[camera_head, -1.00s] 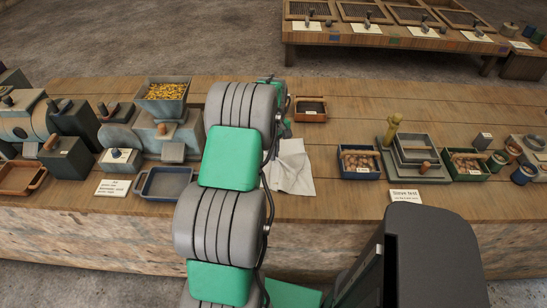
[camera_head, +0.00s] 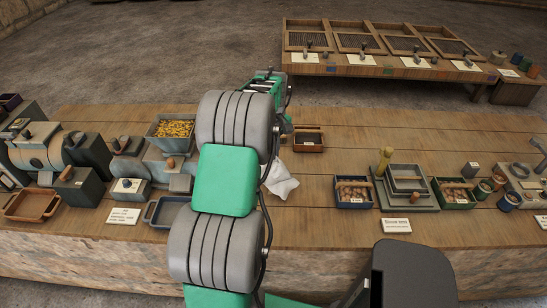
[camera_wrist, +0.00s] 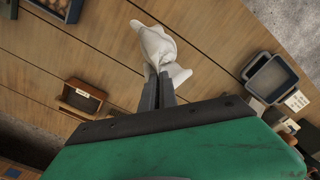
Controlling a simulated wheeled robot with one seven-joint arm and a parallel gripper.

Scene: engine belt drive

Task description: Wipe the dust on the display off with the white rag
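The white rag (camera_head: 281,182) shows just right of my arm in the head view, bunched up above the wooden table. In the wrist view the rag (camera_wrist: 160,48) is gathered at the fingertips of my gripper (camera_wrist: 158,80), which is shut on it. The rag appears to hang from the fingers; whether its lower end touches the table I cannot tell. In the head view my gripper is hidden behind my arm. I cannot make out which thing is the dusty display.
On the table (camera_head: 330,215), a hopper of yellow grains (camera_head: 172,129) and grey machines stand left. A small brown tray (camera_head: 308,141) lies behind the rag; bins and a sieve stack (camera_head: 408,182) stand right. A second table (camera_head: 430,68) with framed screens is farther back.

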